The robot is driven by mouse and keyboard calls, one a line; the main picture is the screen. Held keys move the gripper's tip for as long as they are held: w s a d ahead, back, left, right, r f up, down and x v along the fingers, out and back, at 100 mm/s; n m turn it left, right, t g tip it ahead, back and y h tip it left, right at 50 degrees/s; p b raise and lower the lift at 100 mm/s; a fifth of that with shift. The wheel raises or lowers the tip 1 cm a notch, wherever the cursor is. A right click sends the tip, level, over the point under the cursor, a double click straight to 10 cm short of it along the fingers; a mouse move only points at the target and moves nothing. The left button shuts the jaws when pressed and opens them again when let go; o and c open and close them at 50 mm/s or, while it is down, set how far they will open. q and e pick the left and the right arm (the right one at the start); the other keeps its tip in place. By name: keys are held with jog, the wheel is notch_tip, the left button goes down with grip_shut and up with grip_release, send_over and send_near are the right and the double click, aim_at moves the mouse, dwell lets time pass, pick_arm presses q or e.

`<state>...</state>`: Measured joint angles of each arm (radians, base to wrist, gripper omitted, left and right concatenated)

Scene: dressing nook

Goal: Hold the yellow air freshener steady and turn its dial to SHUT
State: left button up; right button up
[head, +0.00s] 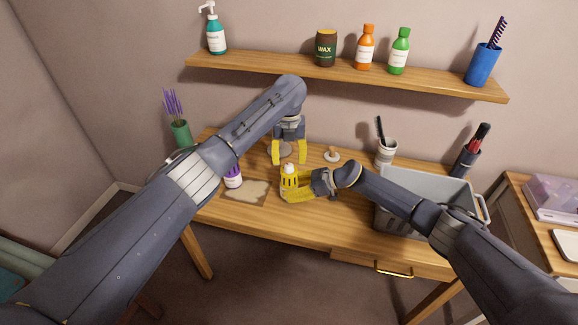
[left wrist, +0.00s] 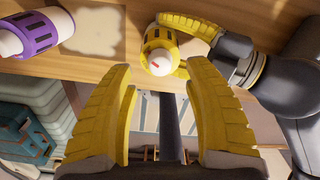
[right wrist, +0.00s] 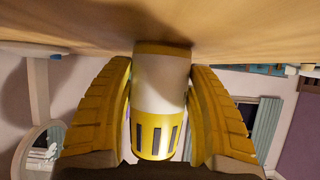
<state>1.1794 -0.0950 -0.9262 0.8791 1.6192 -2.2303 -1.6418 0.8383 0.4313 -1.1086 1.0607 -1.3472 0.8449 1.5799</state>
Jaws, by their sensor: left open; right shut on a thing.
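The yellow and white air freshener (head: 287,182) stands on the wooden table, with dark slots around its yellow upper part. My right gripper (head: 291,190) is shut around its side; the right wrist view shows both fingers pressed on the freshener (right wrist: 160,85). In the left wrist view the freshener (left wrist: 152,45) is seen from above, with a white dial (left wrist: 158,61) on top bearing a red mark. I cannot read any lettering. My left gripper (head: 289,158) is open, pointing down, empty, above and slightly behind the freshener; its fingers (left wrist: 158,80) are apart from the dial.
A purple-and-white container (head: 233,180) and a stained mat (head: 252,192) are left of the freshener. A small knobbed object (head: 332,155), a cup (head: 386,153) and a grey bin (head: 415,185) are right. A shelf (head: 340,75) with bottles hangs behind. The front table edge is clear.

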aim_at(289, 165)
pick_arm(q)
jog(key=shift+f, duration=1.9)
jog(key=shift+c, duration=0.5)
grip_shut()
